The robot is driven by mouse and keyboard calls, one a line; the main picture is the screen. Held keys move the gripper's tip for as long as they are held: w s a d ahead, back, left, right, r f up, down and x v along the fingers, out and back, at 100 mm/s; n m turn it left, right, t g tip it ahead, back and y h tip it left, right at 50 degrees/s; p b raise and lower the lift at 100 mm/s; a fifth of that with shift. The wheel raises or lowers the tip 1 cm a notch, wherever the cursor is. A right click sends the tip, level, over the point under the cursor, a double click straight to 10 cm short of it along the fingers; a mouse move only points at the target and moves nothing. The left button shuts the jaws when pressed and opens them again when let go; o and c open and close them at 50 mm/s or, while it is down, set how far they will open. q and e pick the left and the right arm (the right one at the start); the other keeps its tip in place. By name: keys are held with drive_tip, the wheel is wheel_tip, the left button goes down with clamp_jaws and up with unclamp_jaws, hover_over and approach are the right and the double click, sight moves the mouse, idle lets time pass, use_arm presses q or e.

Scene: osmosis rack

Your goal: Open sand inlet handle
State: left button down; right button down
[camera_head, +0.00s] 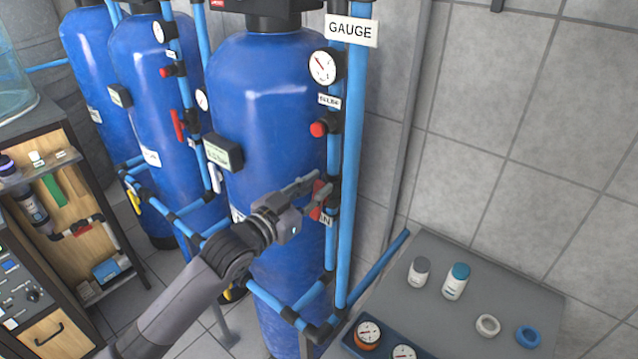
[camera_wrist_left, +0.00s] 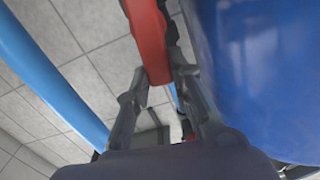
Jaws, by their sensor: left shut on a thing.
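The red inlet handle (camera_head: 318,198) sits on the blue pipe in front of the nearest blue tank (camera_head: 268,110), just above a white label ending in "IN" (camera_head: 326,221). My left gripper (camera_head: 318,188) reaches it from the left and is shut on it. In the left wrist view the red handle (camera_wrist_left: 148,40) runs down from the top edge. Its lower end lies between the two fingers of my left gripper (camera_wrist_left: 157,85). The valve body behind the handle is mostly hidden. My right gripper is in neither view.
A pressure gauge (camera_head: 322,67) and a red knob (camera_head: 319,129) sit higher on the same pipe. A grey table (camera_head: 480,285) at the lower right holds bottles, rings and gauges. More blue tanks (camera_head: 150,80) and a wooden cabinet (camera_head: 60,330) stand left.

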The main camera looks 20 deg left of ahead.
use_arm(q)
drive_tip(key=shift+w+a+n+p, duration=0.1)
drive_tip(key=shift+a+n+p, duration=0.3)
drive_tip(key=shift+n, duration=0.4)
drive_tip(key=shift+d, duration=0.1)
drive_tip(key=c, duration=1.4)
unclamp_jaws()
drive_tip(key=v, duration=1.2)
